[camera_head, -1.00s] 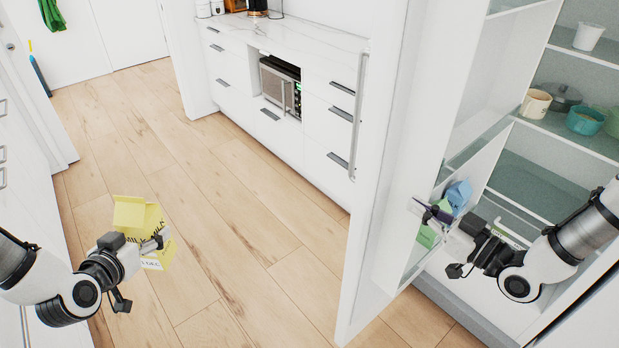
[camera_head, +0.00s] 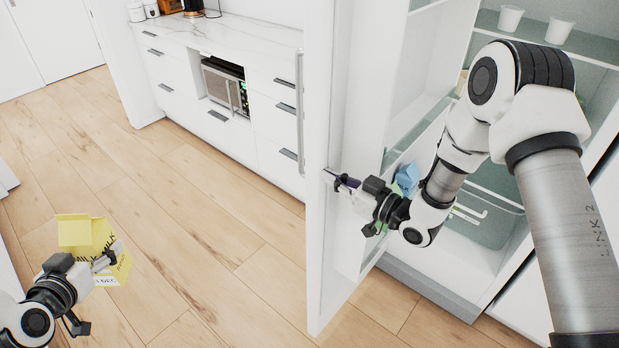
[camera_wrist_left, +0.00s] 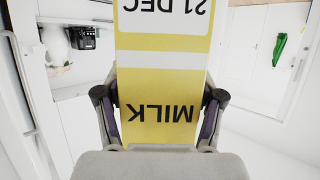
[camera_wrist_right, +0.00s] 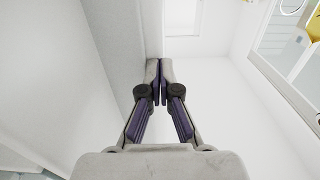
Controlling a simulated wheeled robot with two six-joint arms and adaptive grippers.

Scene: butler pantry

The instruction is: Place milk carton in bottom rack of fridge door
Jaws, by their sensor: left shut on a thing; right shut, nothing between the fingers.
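The yellow milk carton (camera_head: 84,240) is at the lower left of the head view, over the floor. My left gripper (camera_head: 92,268) is shut on it. The left wrist view shows the carton (camera_wrist_left: 162,90) between both fingers, its MILK lettering upside down. The open fridge door (camera_head: 330,200) stands in the middle of the head view. Its bottom rack (camera_head: 376,247) is partly hidden behind my right arm. My right gripper (camera_head: 345,182) is shut and empty, at the inner side of the door. The right wrist view shows its fingertips (camera_wrist_right: 159,75) together beside a white surface.
A blue carton (camera_head: 406,178) and a green item sit in the door rack, partly covered by my right gripper. Fridge shelves with white cups (camera_head: 510,18) are at the right. White drawers with a microwave (camera_head: 226,88) stand behind the door. The wooden floor at left is clear.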

